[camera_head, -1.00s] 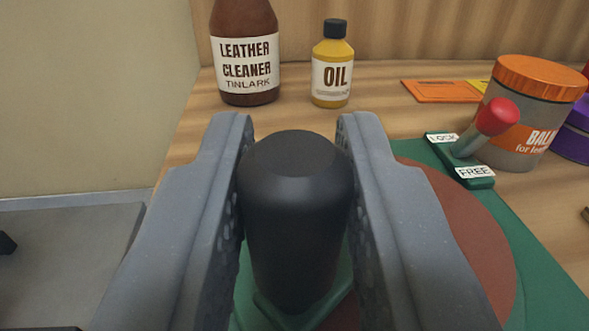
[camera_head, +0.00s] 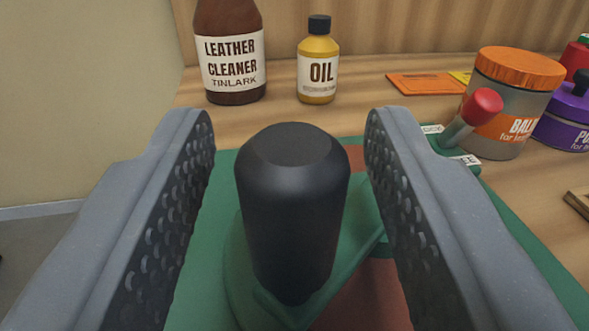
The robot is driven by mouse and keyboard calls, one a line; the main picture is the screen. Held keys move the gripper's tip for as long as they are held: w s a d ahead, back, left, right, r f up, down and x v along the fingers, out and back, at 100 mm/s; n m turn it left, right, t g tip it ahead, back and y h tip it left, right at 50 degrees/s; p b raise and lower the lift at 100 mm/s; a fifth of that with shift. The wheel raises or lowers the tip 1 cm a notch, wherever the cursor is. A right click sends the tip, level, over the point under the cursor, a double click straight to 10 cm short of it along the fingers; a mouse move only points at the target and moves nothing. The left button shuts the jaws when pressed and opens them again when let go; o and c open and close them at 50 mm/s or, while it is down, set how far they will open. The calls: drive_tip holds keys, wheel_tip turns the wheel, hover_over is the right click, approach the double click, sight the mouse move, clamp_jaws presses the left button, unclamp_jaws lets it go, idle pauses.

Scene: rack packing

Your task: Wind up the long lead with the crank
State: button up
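The crank's black handle (camera_head: 292,215) stands upright in the middle of the head camera view, on a green crank arm (camera_head: 355,245). My gripper (camera_head: 290,125) is open around the handle, with one finger on each side. A gap shows between the handle and each finger. A reddish-brown round part (camera_head: 368,295) shows below the crank arm, mostly hidden by the right finger. The red-knobbed lever (camera_head: 482,106) stands at the right, its label plate partly covered by the finger. I cannot see the lead.
A leather cleaner bottle (camera_head: 230,60) and an oil bottle (camera_head: 318,65) stand behind the crank. An orange card (camera_head: 425,84), a balm jar (camera_head: 510,100) and a purple tin (camera_head: 565,115) are at the back right. The wooden top's left edge drops to a floor.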

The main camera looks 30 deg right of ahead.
drive_tip(key=shift+w, duration=0.1)
idle(0.3)
drive_tip(key=p+v, duration=0.2)
drive_tip(key=v, duration=1.2)
